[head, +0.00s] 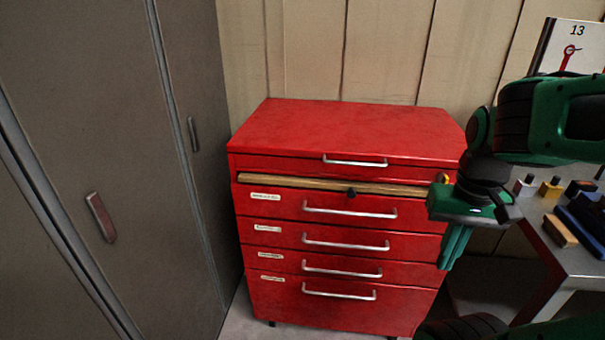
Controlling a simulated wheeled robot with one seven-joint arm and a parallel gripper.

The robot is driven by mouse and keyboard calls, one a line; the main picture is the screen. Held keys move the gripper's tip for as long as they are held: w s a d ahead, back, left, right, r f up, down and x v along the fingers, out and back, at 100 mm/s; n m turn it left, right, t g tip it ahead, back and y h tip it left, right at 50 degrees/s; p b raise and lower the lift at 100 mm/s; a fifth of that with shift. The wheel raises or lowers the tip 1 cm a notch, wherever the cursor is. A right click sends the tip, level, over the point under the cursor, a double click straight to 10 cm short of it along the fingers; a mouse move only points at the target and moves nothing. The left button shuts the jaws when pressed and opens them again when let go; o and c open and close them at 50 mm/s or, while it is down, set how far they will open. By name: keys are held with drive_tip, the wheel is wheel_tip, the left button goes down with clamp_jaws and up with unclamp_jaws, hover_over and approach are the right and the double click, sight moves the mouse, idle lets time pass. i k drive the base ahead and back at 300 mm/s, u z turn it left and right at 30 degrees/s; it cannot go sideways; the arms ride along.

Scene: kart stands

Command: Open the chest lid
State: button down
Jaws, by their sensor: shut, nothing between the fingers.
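The red tool chest (345,215) stands against the back wall with its drawers shut. Its red lid (350,128) is down on top. A silver handle (355,162) is on the lid's front edge. Below the lid runs a wooden strip (330,185) with a small dark knob or lock near its middle. My green gripper (455,250) hangs pointing down at the chest's right front side, to the right of and lower than the lid handle. Its fingers are together and hold nothing. It covers part of the chest's right edge.
A grey locker (110,170) with handles stands close on the left. A metal workbench (575,255) with small bottles, a wooden block (560,231) and blue items is on the right. A sign marked 13 (577,45) is behind my arm. The space above the lid is clear.

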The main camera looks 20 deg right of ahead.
sight(387, 134)
drive_tip(key=u, duration=0.95)
drive_tip(key=k, duration=1.35)
drive_tip(key=z, duration=0.75)
drive_tip(key=i, duration=0.95)
drive_tip(key=u, duration=0.05)
